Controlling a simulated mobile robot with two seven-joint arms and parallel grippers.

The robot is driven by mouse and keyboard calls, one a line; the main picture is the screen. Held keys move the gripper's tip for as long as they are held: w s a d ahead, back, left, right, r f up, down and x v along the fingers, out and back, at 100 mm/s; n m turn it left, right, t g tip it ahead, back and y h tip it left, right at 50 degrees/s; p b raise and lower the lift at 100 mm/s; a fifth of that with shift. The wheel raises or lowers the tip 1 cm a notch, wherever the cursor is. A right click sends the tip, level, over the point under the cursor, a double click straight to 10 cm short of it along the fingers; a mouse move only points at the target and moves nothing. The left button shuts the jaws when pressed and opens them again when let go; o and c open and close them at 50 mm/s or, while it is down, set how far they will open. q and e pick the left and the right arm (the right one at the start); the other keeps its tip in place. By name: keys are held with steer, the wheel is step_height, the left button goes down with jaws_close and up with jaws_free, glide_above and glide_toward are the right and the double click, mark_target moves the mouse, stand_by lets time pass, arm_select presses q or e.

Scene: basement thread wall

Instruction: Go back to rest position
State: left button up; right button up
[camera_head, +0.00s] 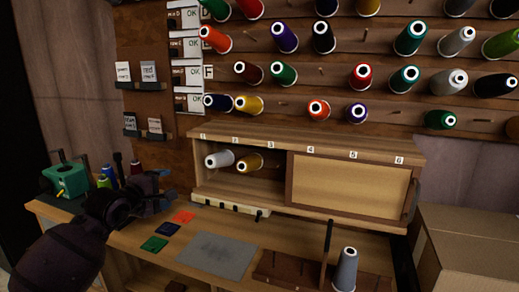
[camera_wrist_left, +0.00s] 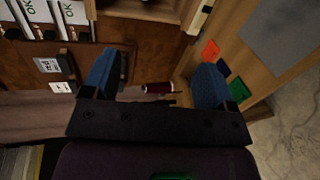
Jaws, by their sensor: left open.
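My left gripper (camera_head: 165,192) is over the left part of the wooden bench, with its arm coming in from the lower left. In the left wrist view its two blue fingers (camera_wrist_left: 158,78) are wide apart and nothing is held between them. A dark red spool (camera_wrist_left: 158,88) shows in the gap, apparently beyond the fingers. My right gripper is not in view.
A wooden cabinet (camera_head: 300,139) stands on the bench; white (camera_head: 220,159) and gold (camera_head: 250,163) spools lie in its open left side. A grey spool (camera_head: 346,270) stands at the front right. A grey mat (camera_head: 217,255) lies bare. A cardboard box (camera_head: 470,245) is at right.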

arm_select(q)
steer(key=s+d+r+n+t+h, duration=0.2)
steer(key=s+d+r+n+h, duration=0.15)
steer(key=n, duration=0.55)
steer(key=s+d+r+n+t+h, duration=0.2)
steer(key=r+n+h, duration=0.2)
steer(key=n, duration=0.5)
steer(key=s+a+f+n+y, duration=0.2)
steer(key=s+f+n+y, duration=0.2)
steer(key=f+n, duration=0.6)
steer(key=s+a+f+n+g+y, duration=0.1)
steer(key=s+a+f+n+y, duration=0.1)
steer(key=s+f+n+y, duration=0.65)
steer(key=a+f+n+h, duration=0.1)
steer(key=a+f+n, duration=0.1)
steer(key=f+n, duration=0.8)
steer(key=s+f+n+g, duration=0.3)
steer(key=s+f+n, duration=0.2)
steer(key=s, duration=0.6)
steer(key=s+a+f+n+g+y, duration=0.1)
steer(key=s+f+n+g, duration=0.2)
steer(key=s+f, duration=0.6)
steer(key=s+n, duration=0.1)
steer(key=s, duration=0.2)
steer(key=shift+s+n, duration=0.3)
steer(key=shift+n, duration=0.05)
